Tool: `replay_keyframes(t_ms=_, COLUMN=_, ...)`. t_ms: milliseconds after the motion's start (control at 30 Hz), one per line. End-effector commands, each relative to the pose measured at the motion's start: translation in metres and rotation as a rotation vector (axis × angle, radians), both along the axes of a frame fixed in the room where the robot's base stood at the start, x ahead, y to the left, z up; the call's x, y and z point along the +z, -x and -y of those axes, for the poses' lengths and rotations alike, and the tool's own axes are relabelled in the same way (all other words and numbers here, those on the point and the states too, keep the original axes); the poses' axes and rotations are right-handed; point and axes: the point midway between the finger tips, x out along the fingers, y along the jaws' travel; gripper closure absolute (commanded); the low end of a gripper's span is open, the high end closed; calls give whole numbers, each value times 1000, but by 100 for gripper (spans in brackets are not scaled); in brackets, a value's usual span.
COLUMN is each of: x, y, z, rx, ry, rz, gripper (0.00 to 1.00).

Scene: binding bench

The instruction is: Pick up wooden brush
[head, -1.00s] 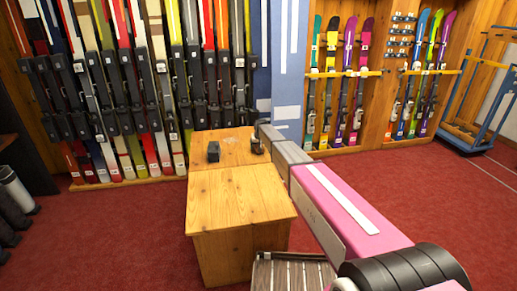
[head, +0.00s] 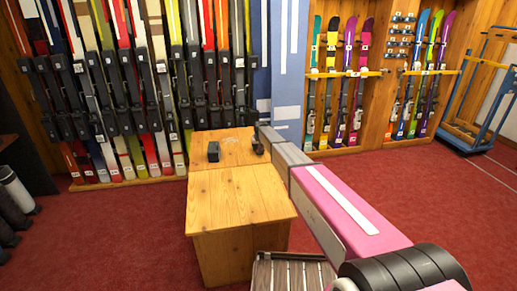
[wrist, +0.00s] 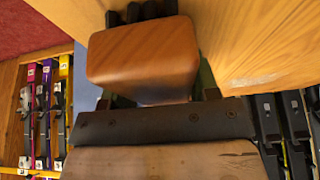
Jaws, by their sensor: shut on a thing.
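The wooden brush (wrist: 142,60) is a smooth brown block with rounded edges in the upper middle of the wrist view, with dark tufts past its far edge. My gripper (wrist: 160,90) is shut on it, with dark green fingers partly showing at its two sides. In the head view my gripper (head: 258,148) is small and dark at the right back edge of the wooden bench (head: 240,200). The brush is hard to make out there, and I cannot tell its exact height over the bench.
A dark block (head: 213,152) stands on the bench left of my gripper. A rack of skis (head: 150,85) lines the wall behind, with more colourful skis (head: 350,85) to the right. A slatted wooden thing (head: 290,272) stands at the bench's front right. Red carpet lies open on both sides.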

Motion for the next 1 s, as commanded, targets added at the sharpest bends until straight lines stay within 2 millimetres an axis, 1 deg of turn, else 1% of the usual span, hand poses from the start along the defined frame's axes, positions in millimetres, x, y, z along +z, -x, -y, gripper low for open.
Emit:
replay_keyframes(t_ms=133, x=2, y=0, z=0, rx=0, ry=0, rz=0, gripper=71)
replay_keyframes(t_ms=267, x=12, y=0, z=0, rx=0, ry=0, rz=1, gripper=71)
replay_keyframes(t_ms=367, x=26, y=0, z=0, rx=0, ry=-1, rz=2, gripper=71)
replay_keyframes(t_ms=433, x=42, y=1, z=0, rx=0, ry=-1, rz=2, gripper=71)
replay_keyframes(t_ms=467, x=48, y=4, z=-2, rx=1, ry=0, rz=2, gripper=71)
replay_keyframes(t_ms=500, x=52, y=14, z=-9, rx=3, ry=0, rz=1, gripper=71)
replay_keyframes(t_ms=700, x=78, y=49, z=-38, rx=1, ry=-1, rz=1, gripper=71)
replay_keyframes(t_ms=800, x=90, y=63, z=-51, rx=2, ry=0, rz=1, gripper=71)
replay_keyframes(t_ms=1000, x=104, y=83, z=-67, rx=1, ry=0, rz=0, gripper=71)
